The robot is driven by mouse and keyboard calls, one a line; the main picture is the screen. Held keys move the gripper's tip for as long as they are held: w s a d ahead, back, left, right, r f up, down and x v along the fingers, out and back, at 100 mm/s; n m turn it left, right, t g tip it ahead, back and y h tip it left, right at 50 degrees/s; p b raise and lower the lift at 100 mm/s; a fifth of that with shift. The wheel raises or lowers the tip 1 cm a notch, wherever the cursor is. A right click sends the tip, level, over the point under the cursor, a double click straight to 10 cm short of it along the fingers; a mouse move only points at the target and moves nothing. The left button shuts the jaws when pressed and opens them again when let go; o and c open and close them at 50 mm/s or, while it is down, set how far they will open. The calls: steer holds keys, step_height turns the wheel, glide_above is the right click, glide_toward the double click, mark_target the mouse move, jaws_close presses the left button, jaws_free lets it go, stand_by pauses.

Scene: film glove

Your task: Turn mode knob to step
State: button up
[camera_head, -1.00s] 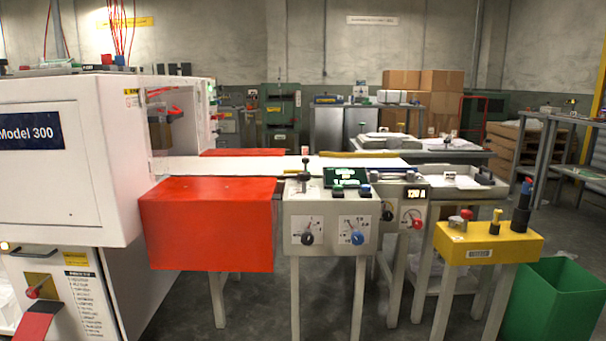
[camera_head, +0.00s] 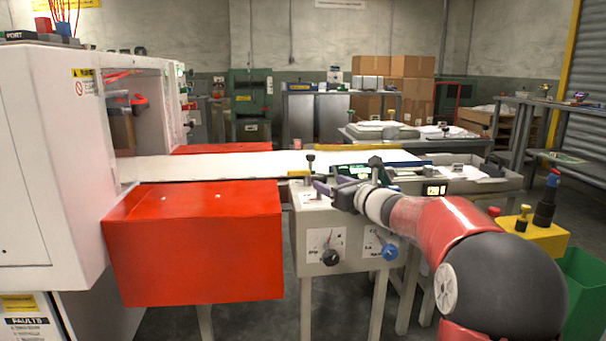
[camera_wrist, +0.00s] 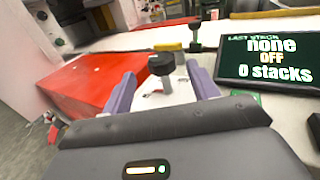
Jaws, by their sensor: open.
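A control box (camera_head: 302,241) stands right of the red housing. A black-topped upright knob (camera_head: 310,158) rises from its top; the wrist view shows it (camera_wrist: 161,65) over a marked plate. The box front carries a black dial (camera_head: 330,257) and a blue dial (camera_head: 389,252) on white scale plates, their lettering too small to read. I cannot tell which is the mode knob. My gripper (camera_head: 327,186) is open and empty above the box. In the wrist view its purple fingers (camera_wrist: 161,74) appear on either side of the upright knob, with no visible contact.
The red housing (camera_head: 195,248) is left of the box. A display (camera_wrist: 268,56) reading "none OFF 0 stacks" stands on the right. Another black upright part (camera_wrist: 195,24) is farther back. A yellow box (camera_head: 545,236) and green bin (camera_head: 583,300) are at right.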

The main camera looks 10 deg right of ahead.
mark_target(316, 176)
steer(key=shift+w+a, duration=0.1)
steer(key=shift+w, duration=0.4)
steer(key=p+x, duration=0.1)
steer(key=x, duration=0.5)
steer(key=shift+w+a, duration=0.2)
steer(key=shift+w, duration=0.1)
steer(key=shift+c, duration=0.2)
steer(key=c, duration=0.9)
steer(key=shift+c, duration=0.2)
